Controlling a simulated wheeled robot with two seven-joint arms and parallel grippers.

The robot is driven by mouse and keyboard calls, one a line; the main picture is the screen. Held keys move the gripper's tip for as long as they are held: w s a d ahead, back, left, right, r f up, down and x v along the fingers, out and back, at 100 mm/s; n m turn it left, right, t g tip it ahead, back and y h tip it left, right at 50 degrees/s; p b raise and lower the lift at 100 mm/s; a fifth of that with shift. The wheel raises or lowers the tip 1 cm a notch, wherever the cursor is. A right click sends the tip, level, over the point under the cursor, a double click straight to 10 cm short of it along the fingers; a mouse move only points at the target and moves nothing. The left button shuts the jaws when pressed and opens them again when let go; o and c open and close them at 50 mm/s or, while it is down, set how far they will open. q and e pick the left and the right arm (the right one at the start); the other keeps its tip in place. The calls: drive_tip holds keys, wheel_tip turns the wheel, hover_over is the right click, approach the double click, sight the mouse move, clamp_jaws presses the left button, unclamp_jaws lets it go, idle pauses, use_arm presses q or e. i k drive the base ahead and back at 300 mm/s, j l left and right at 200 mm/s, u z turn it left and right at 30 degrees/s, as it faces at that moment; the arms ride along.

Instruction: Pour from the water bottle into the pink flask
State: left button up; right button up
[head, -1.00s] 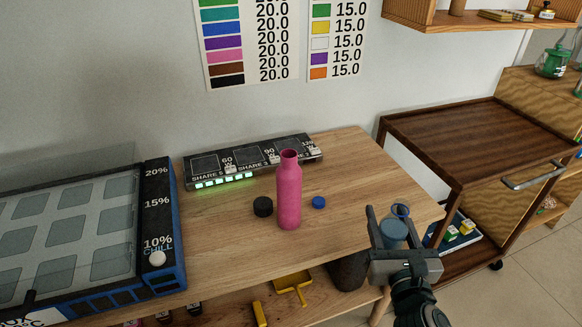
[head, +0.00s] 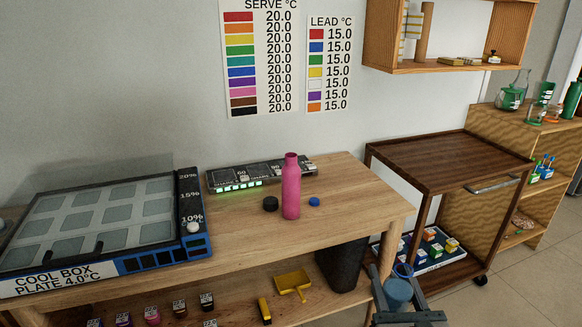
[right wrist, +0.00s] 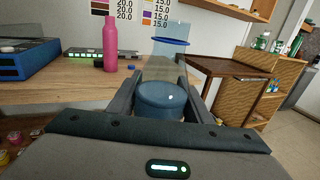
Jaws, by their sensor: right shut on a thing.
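The pink flask (head: 291,190) stands upright on the wooden table, with an open top in the head view. It also shows at the upper left of the right wrist view (right wrist: 110,44). My right gripper (head: 398,281) is shut on the translucent blue water bottle (head: 397,294), right of the table's front right corner and lower in the picture than the flask. In the right wrist view the bottle (right wrist: 162,98) sits between the fingers, with a blue ring near its far end. The bottle and flask are apart. My left gripper is not in view.
A black cap (head: 270,204) and a blue cap (head: 314,202) lie beside the flask. A dark panel with green lights (head: 238,186) is behind it. The cool box (head: 100,225) fills the table's left. A dark wooden cart (head: 450,160) stands right. The table front (head: 350,215) is clear.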

sight(291, 172)
drive_tip(key=k, duration=0.1)
drive_tip(key=u, duration=1.7)
drive_tip(key=k+l, duration=0.1)
drive_tip(key=l, duration=1.6)
drive_tip(key=k+l, duration=0.15)
drive_tip(key=l, duration=0.75)
